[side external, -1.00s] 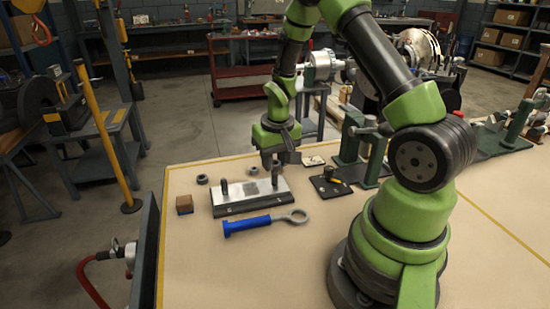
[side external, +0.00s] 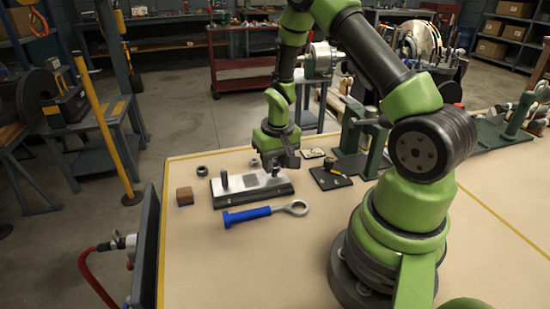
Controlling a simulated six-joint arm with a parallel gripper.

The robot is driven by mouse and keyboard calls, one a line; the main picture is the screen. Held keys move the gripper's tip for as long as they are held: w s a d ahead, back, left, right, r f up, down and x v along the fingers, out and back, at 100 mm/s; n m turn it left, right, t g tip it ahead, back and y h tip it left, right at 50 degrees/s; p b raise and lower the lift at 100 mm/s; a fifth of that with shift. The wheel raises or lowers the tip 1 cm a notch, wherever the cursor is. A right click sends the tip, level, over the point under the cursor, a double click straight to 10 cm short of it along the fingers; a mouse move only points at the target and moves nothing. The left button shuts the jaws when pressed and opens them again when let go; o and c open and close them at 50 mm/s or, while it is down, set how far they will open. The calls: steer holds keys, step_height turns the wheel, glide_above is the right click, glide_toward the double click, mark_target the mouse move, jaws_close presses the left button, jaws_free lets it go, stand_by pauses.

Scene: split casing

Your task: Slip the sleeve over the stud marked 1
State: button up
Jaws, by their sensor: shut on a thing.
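A metal plate on a dark base (side external: 250,188) lies on the table. A dark upright stud (side external: 224,180) stands at its left end. Another dark upright piece shows at the right end, below my gripper (side external: 275,168). My gripper points down and is shut on a small dark piece, which I take to be the sleeve; the fingers mostly hide it. I cannot tell whether it is around the right stud or just above it. The stud numbers are too small to read.
Two dark rings (side external: 202,171) and (side external: 254,163) lie behind the plate. A blue-handled ring tool (side external: 262,214) lies in front. A dark pad (side external: 330,178) with small parts and a green stand (side external: 372,150) are to the right.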

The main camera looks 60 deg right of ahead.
steer(key=shift+f, duration=0.9)
steer(key=o, duration=1)
steer(key=shift+r, duration=0.15)
steer(key=shift+r, duration=4.65)
